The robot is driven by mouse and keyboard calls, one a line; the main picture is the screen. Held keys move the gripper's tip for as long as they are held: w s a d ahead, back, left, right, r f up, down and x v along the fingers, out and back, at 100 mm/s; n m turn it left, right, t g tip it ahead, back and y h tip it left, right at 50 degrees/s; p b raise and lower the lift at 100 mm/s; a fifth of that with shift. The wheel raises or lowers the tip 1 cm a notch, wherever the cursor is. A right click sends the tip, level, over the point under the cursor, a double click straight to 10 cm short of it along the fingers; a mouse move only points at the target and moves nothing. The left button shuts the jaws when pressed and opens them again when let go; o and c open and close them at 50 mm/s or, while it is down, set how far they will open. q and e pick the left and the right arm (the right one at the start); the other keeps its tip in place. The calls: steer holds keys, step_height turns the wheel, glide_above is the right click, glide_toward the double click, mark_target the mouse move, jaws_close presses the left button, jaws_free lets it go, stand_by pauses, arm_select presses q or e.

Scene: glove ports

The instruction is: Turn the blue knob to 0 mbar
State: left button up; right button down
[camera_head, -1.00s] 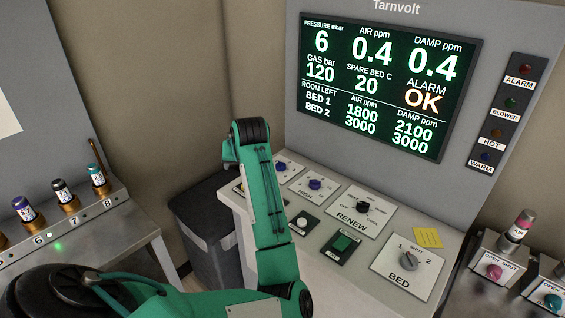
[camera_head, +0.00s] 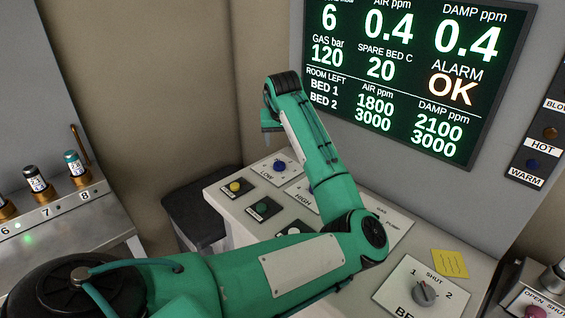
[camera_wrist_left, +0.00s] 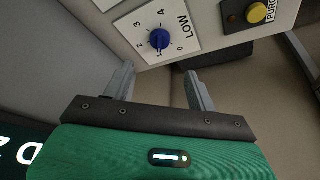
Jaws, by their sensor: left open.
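The blue knob (camera_head: 280,166) sits on a white LOW plate at the panel's back left. In the left wrist view the knob (camera_wrist_left: 160,39) is ringed by a scale, with 0 on the lower right and 4 at the top. I cannot tell its setting surely. My left gripper (camera_wrist_left: 160,72) is open and empty, fingers on either side of the view, apart from the knob. In the head view my left wrist is above and slightly left of the knob; the fingertips are not clear. The display (camera_head: 410,75) reads pressure 6 mbar. My right gripper is not in view.
My left arm covers much of the HIGH and RENEW plates. The grey BED knob (camera_head: 425,294) and a yellow note (camera_head: 450,263) are at the right.

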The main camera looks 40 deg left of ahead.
mark_target(279, 163)
arm_select(q)
steer(key=p+x, duration=0.1)
steer(key=x, duration=1)
steer(key=shift+f, duration=0.1)
steer(key=shift+w+a+f+p, duration=0.1)
steer(key=shift+w+f+p, duration=0.05)
steer(key=shift+f+p, duration=0.2)
steer(key=shift+f, duration=0.2)
steer(key=c, duration=1)
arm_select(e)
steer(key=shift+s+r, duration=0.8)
